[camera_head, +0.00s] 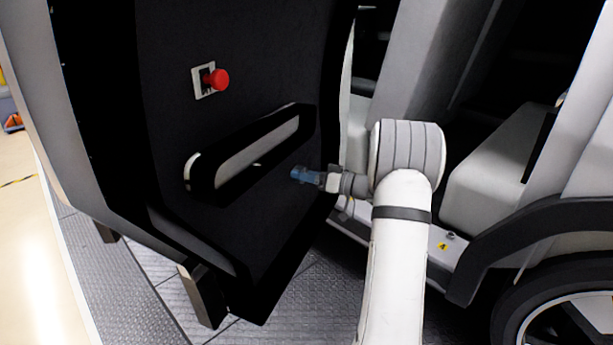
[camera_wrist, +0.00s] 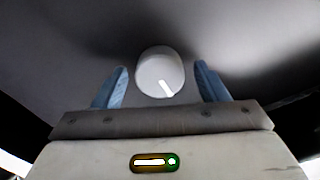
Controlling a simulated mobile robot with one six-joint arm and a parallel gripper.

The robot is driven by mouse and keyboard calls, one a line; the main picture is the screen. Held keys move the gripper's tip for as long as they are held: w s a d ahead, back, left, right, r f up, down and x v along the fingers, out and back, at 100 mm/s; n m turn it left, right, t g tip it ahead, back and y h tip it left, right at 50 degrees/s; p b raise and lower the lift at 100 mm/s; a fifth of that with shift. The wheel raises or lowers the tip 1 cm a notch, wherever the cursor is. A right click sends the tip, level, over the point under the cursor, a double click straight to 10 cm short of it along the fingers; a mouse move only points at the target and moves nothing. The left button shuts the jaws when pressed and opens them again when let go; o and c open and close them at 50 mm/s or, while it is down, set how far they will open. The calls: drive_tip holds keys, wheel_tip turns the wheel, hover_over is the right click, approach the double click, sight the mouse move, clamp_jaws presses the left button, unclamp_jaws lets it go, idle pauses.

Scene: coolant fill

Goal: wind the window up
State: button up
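The open vehicle door (camera_head: 240,140) has a dark inner panel and fills the left middle of the head view. A pale round knob (camera_wrist: 160,72) with a white line mark shows on a dark surface in the wrist view. My gripper (camera_wrist: 161,66) is open, with one blue finger on each side of the knob and a gap visible at both sides. In the head view, my gripper (camera_head: 298,174) is beside the door panel, just below and right of the armrest. I cannot make out the knob there. No window glass can be made out.
The armrest (camera_head: 255,150) juts from the door panel. A red button (camera_head: 217,79) on a pale plate (camera_head: 202,81) is above it. The vehicle's pale seat (camera_head: 495,170) and front wheel (camera_head: 570,310) are at right. Open floor (camera_head: 25,240) shows at far left.

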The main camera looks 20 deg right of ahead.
drive_tip(key=p+v, duration=0.2)
drive_tip(key=v, duration=0.6)
idle(0.6)
